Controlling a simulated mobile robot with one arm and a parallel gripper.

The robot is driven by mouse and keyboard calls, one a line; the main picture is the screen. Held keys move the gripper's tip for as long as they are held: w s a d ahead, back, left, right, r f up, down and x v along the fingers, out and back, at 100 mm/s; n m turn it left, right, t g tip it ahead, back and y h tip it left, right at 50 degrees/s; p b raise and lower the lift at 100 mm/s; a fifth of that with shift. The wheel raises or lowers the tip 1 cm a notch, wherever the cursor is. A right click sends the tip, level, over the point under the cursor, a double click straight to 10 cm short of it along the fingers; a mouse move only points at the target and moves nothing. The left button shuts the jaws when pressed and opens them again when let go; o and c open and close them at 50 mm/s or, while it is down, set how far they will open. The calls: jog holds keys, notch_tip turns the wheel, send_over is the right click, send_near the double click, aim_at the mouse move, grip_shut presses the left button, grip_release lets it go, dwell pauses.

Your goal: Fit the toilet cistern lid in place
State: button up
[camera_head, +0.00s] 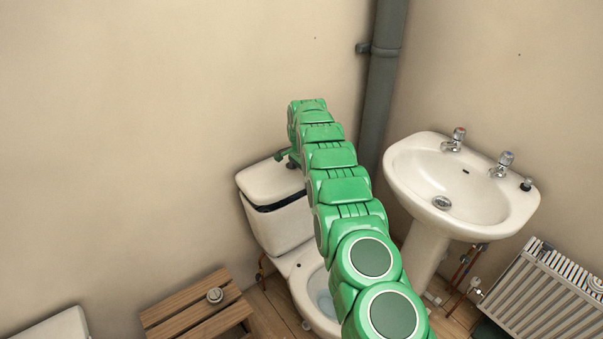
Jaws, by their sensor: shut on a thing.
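The white cistern lid (268,182) is over the top of the toilet cistern (283,228), against the wall. A dark gap shows between the lid's front edge and the cistern, so the lid is not flush there. My gripper (290,160) is at the lid's upper right side, at the far end of my green arm. It is shut on the lid, though the fingers are small and partly hidden. My arm covers the lid's right end and part of the toilet bowl (318,293).
A grey soil pipe (383,75) runs down the corner behind my arm. A washbasin (420,165) with two taps and a radiator (545,290) are on the right.

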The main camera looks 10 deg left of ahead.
jog(key=shift+w+f, duration=0.1)
jog(key=shift+f, duration=2.3)
jog(key=shift+f, duration=0.15)
jog(key=o, duration=1.7)
jog(key=shift+o, duration=0.4)
jog(key=shift+f, duration=0.1)
jog(key=shift+r, duration=3.95)
jog(key=shift+r, duration=0.1)
